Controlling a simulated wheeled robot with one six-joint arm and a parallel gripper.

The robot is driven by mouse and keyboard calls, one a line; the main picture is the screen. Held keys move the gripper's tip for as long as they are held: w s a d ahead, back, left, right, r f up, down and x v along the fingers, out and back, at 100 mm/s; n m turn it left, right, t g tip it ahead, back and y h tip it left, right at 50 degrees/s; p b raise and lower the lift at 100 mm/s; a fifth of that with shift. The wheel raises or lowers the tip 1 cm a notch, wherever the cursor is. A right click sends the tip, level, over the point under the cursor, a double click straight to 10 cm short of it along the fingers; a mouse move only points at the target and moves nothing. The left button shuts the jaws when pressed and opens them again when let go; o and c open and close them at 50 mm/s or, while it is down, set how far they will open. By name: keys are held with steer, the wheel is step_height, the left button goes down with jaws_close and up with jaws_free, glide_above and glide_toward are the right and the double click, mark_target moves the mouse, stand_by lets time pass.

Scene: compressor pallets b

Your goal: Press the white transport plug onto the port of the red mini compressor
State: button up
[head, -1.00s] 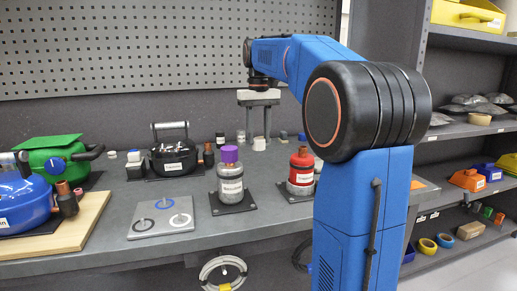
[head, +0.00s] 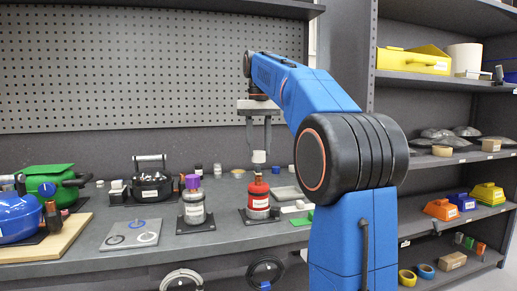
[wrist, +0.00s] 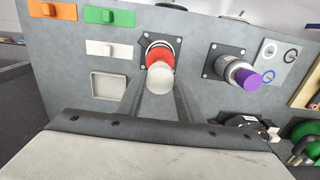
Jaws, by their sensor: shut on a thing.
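My gripper (head: 259,151) points down and is shut on the white transport plug (head: 259,157), a short white cylinder between the fingertips. The plug appears above the compressor top in the head view, apart from it. In the wrist view the plug (wrist: 160,78) partly covers the red top, and the port is hidden.
A grey mini compressor with a purple plug (head: 193,182) stands left of the red one. A grey plate with rings (head: 131,235) lies farther left. A grey tray (head: 286,193) is to the right. Green, orange and white small blocks show in the wrist view.

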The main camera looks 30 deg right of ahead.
mark_target(258, 151)
steer(key=shift+f, duration=2.1)
steer(key=shift+f, duration=1.2)
steer(key=o, duration=1.1)
step_height(258, 151, up, 12)
